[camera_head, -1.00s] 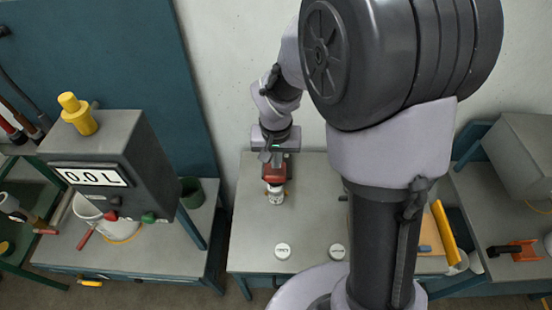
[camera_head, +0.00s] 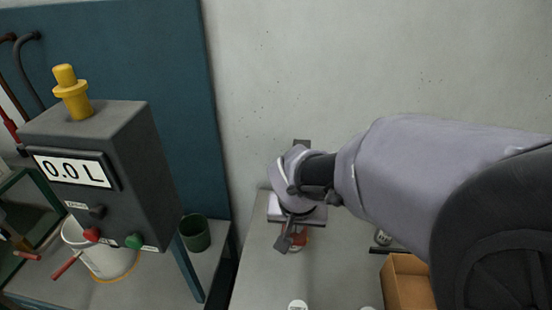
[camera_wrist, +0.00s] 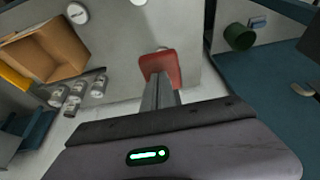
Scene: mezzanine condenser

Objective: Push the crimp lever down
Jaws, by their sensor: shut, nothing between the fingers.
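The crimping station shows as a red block (camera_wrist: 161,64) just beyond my fingertips in the wrist view. I cannot make out the lever apart from the red block, and my wrist hides much of the station in the head view.
The grey bench (camera_head: 262,275) is clear in front. A cardboard box (camera_head: 405,280) stands at right; several jars (camera_wrist: 75,93) stand near it in the wrist view. A meter box (camera_head: 100,170) reading "0.0 L" and a green cup (camera_head: 195,233) are at left.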

